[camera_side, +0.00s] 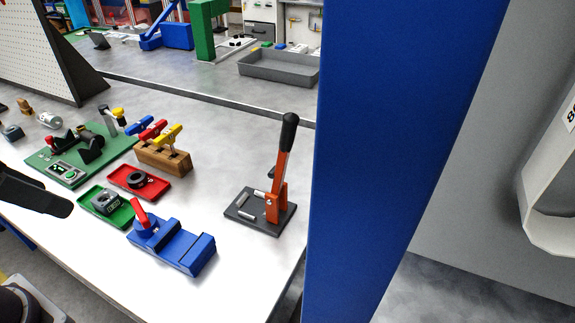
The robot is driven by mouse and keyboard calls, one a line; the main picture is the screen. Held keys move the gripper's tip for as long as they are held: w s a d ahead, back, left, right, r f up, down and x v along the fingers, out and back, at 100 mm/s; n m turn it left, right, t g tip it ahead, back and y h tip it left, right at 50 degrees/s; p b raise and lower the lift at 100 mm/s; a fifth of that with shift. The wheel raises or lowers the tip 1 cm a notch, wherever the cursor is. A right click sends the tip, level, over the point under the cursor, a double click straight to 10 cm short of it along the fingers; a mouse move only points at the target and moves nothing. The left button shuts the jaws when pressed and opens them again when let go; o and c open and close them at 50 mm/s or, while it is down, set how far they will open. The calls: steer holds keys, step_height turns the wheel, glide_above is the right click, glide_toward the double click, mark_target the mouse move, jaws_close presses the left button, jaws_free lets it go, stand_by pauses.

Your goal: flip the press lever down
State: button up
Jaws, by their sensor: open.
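The press (261,210) stands near the right end of the white bench, with a dark grey base plate and an orange upright bracket. Its orange lever (283,153) points up, leaning slightly right, with a black grip (289,131) at the top. My gripper (66,207) shows as a dark shape entering from the left edge, over the bench's left front side. It is open and far to the left of the press, touching nothing visible. Its separate fingers are hard to make out.
A blue post (385,160) rises right of the press.

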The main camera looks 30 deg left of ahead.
steer(key=a+f+m+g+y, duration=0.2)
steer(key=shift+a+f+g, duration=0.15)
steer(key=shift+a+g, duration=0.1)
steer(key=shift+g, duration=0.05)
steer(key=c, duration=0.7)
steer(key=w+a+m+y, duration=0.2)
steer(key=shift+f+y, duration=0.2)
steer(key=shift+y, duration=0.2)
jaws_close()
steer(key=w+d+r+m+t+y, duration=0.1)
steer(key=w+d+m+t+y, duration=0.15)
steer(key=w, duration=0.35)
steer(key=w+d+r+m+t+y, duration=0.1)
steer(key=w+d+m+t+y, duration=0.1)
steer(key=w+m+t+y, duration=0.3)
steer(key=w+d+f+m+t+h, duration=0.2)
steer(key=d+m+t+h, duration=0.2)
steer(key=d, duration=0.9)
steer(key=w+d+f+m+t+h, duration=0.3)
steer(key=d+h, duration=0.4)
steer(key=d, duration=0.6)
steer(key=shift+w+d+m+t, duration=0.25)
steer(key=shift+m+t, duration=0.1)
steer(key=shift+t, duration=0.1)
steer(key=shift+f+h, duration=0.1)
steer(key=shift+h, duration=0.15)
